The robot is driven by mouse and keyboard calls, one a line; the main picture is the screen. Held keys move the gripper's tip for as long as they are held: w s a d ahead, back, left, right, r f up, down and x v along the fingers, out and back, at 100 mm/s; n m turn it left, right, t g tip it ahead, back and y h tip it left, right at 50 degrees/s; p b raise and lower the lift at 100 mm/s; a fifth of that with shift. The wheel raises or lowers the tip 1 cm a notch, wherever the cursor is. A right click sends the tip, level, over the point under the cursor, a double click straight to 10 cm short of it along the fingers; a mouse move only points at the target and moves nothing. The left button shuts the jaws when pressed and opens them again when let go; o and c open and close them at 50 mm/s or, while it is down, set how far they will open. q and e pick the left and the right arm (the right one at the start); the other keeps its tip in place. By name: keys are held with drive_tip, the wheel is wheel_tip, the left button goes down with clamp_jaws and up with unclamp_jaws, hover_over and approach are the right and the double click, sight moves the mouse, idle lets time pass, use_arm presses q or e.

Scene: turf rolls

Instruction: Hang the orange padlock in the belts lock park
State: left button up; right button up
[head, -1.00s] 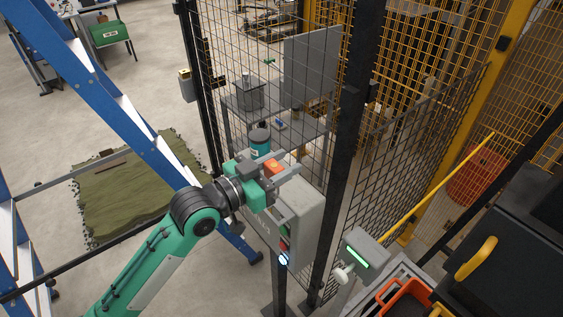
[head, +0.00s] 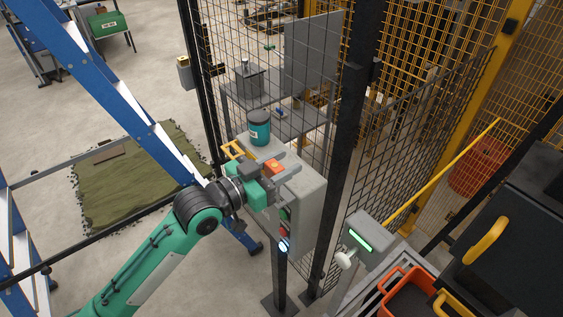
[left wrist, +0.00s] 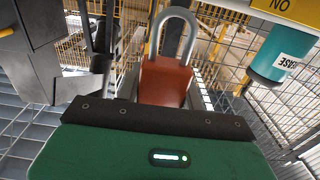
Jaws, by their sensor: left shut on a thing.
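The orange padlock (head: 273,166) is held in my left gripper (head: 278,172), above the grey control box (head: 306,212). In the left wrist view the padlock (left wrist: 166,82) is upright, with its grey shackle pointing up. The gripper is shut on its body. A yellow frame-like bracket (head: 234,150) shows at the box's left end, apart from the padlock. I cannot tell for sure which part is the belts lock park. My right gripper is not in view.
A teal grease can (head: 259,127) stands on the box top behind the gripper; it also shows in the left wrist view (left wrist: 283,52). A mesh fence with a black post (head: 345,170) rises to the right. A blue ladder (head: 110,95) stands left.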

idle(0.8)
use_arm(q)
drive_tip(key=shift+p, duration=0.35)
idle(0.5)
drive_tip(key=shift+r, duration=0.1)
drive_tip(key=shift+f, duration=0.55)
drive_tip(key=shift+f+b, duration=0.65)
drive_tip(key=shift+b, duration=0.05)
drive_tip(key=shift+f+b, duration=0.35)
drive_tip(key=shift+f, duration=0.15)
drive_tip(key=shift+f+b, duration=0.6)
drive_tip(key=shift+f, duration=0.35)
